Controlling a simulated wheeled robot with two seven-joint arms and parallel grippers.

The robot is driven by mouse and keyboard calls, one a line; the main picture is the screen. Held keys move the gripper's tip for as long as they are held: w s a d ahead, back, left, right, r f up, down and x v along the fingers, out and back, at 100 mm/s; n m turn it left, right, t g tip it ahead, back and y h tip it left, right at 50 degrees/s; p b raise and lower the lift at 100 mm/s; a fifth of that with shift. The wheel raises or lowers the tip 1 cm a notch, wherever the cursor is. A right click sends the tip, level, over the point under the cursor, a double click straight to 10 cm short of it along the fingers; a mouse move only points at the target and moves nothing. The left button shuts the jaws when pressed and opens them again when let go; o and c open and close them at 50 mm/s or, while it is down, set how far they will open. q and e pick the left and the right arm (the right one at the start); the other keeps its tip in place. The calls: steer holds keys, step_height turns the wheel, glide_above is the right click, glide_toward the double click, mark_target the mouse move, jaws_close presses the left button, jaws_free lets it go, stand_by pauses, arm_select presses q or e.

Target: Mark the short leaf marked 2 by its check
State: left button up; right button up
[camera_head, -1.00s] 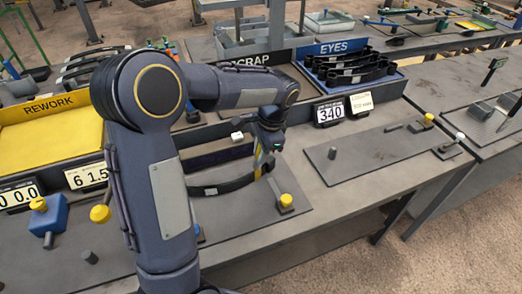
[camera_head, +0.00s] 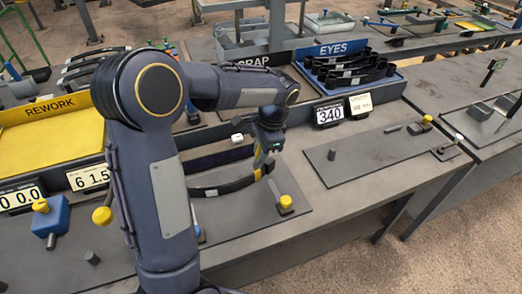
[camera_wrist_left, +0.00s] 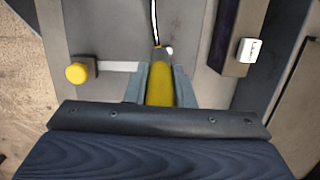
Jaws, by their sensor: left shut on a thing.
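My left gripper (camera_head: 266,170) is low over the dark plate right of my arm, and in the left wrist view (camera_wrist_left: 160,85) its fingers are shut on a yellow stick (camera_wrist_left: 159,88), possibly a marker. A dark curved leaf (camera_head: 232,186) with a pale patch near its left end lies at the gripper in the head view. In the wrist view, a thin dark and white strip (camera_wrist_left: 154,14) runs up from the stick's tip. I cannot tell whether they touch. No number 2 is readable on the leaf. My right gripper is not in view.
A blue bin (camera_head: 394,84) marked EYES holds several dark leaves. A yellow REWORK tray (camera_head: 42,141) stands left. A 340 display (camera_head: 328,114) stands before the bins. A yellow knob (camera_head: 286,201) stands just right of the gripper. The right-hand plate (camera_head: 375,150) is largely clear.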

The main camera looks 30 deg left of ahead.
arm_select(q)
steer(key=shift+r+p, duration=2.35)
steer(key=shift+r, duration=0.75)
steer(key=shift+f, duration=0.15)
